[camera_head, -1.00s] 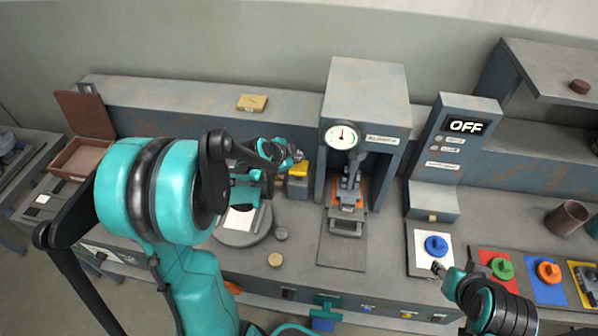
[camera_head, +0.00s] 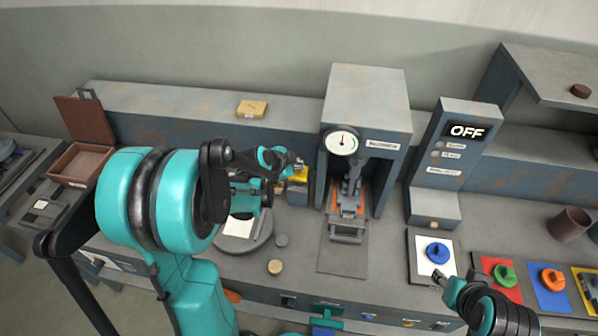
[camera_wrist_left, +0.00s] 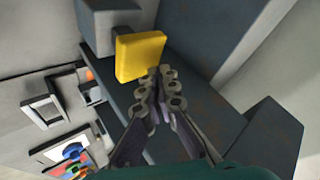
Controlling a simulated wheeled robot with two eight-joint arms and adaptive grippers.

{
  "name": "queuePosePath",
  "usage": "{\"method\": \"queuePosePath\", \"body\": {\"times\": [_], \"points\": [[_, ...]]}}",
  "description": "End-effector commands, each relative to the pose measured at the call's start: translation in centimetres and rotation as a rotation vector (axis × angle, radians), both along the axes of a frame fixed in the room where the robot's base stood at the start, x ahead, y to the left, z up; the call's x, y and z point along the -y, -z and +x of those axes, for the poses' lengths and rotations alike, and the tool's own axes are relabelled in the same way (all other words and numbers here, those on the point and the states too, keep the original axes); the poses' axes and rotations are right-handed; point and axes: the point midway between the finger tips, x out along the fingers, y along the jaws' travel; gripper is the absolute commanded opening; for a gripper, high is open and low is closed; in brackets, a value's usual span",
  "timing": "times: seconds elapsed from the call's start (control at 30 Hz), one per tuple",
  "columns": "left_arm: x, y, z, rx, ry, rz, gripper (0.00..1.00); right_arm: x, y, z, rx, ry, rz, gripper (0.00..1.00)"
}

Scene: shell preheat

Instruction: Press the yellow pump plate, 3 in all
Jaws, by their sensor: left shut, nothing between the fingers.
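The yellow pump plate (camera_head: 299,175) sits on a small grey block left of the press, partly hidden by my left gripper (camera_head: 296,164) in the head view. In the left wrist view the plate (camera_wrist_left: 140,56) is a flat yellow slab. My left gripper (camera_wrist_left: 163,72) is shut and empty, its fingertips at the plate's lower right edge in that view. Whether they touch it I cannot tell. My right gripper (camera_head: 438,276) is by the white pad at the right, too small to read its jaws.
The grey press (camera_head: 366,90) with its dial gauge (camera_head: 341,140) stands just right of the pump. A panel reading OFF (camera_head: 466,131) is farther right. A round grey plate (camera_head: 245,246) lies below my left gripper. A yellow box (camera_head: 252,109) rests on the back ledge.

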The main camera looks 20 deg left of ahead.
Motion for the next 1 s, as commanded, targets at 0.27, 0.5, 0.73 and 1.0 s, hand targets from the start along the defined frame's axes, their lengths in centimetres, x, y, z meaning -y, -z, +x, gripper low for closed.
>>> {"method": "queuePosePath", "body": {"times": [0.27,0.5,0.73,1.0], "points": [[0.0,0.0,0.0,0.0,0.0,0.0,0.0,0.0,0.0,0.0,0.0,0.0,0.0,0.4],[0.0,0.04,0.0,0.0,0.0,0.0,0.0,0.0,0.05,0.0,0.0,0.0,0.0,0.4],[0.01,0.83,-0.01,0.0,0.0,0.0,0.0,0.0,0.86,0.0,0.0,0.0,0.0,0.4],[0.0,0.82,-0.01,0.0,0.0,0.0,0.0,0.0,0.86,0.0,0.0,0.0,0.0,0.4]]}}
